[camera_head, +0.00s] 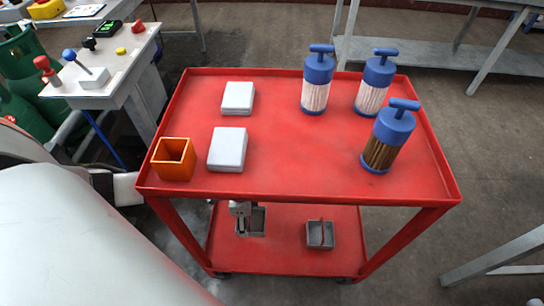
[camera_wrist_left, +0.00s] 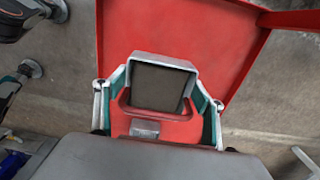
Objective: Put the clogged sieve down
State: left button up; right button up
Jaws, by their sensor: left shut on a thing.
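The sieve (camera_wrist_left: 134,64) is a grey square-rimmed box with a dark inside, and it sits between the teal-and-grey fingers of my left gripper (camera_wrist_left: 158,108). In the head view the same grey box (camera_head: 252,233) shows over the cart's lower shelf, beneath the edge of the upper tray, with part of my left gripper (camera_head: 240,208) at it. My left gripper is shut on the sieve. I cannot tell whether the sieve touches the shelf. A similar grey box with a red divider or handle (camera_head: 320,235) stands to its right. My right gripper is out of view.
The red cart's upper tray (camera_head: 285,150) overhangs the lower shelf (camera_head: 285,262). It carries an orange square container (camera_head: 173,160), two pale box-like items (camera_head: 228,148) and three blue-capped cylinders (camera_head: 318,80). The lower shelf has bare room around the boxes. A control desk (camera_head: 105,75) stands left.

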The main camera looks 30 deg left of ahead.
pick_arm(q)
jog(key=f+b, duration=0.1)
jog(key=f, duration=0.1)
jog(key=f+b, duration=0.1)
jog(key=f, duration=0.1)
jog(key=f+b, duration=0.1)
jog(key=f, duration=0.1)
jog(key=shift+s+f, duration=0.15)
jog(key=shift+s, duration=0.15)
jog(key=shift+w+f, duration=0.2)
jog(key=shift+f, duration=0.05)
jog(key=f+b, duration=0.2)
jog(key=f, duration=0.1)
jog(key=shift+s+f, duration=0.2)
jog(key=shift+f, duration=0.05)
jog(key=shift+w, duration=0.2)
jog(key=shift+w+r, duration=0.15)
jog(key=shift+c, duration=0.6)
jog(key=o, duration=1.4)
jog(key=shift+c, duration=0.2)
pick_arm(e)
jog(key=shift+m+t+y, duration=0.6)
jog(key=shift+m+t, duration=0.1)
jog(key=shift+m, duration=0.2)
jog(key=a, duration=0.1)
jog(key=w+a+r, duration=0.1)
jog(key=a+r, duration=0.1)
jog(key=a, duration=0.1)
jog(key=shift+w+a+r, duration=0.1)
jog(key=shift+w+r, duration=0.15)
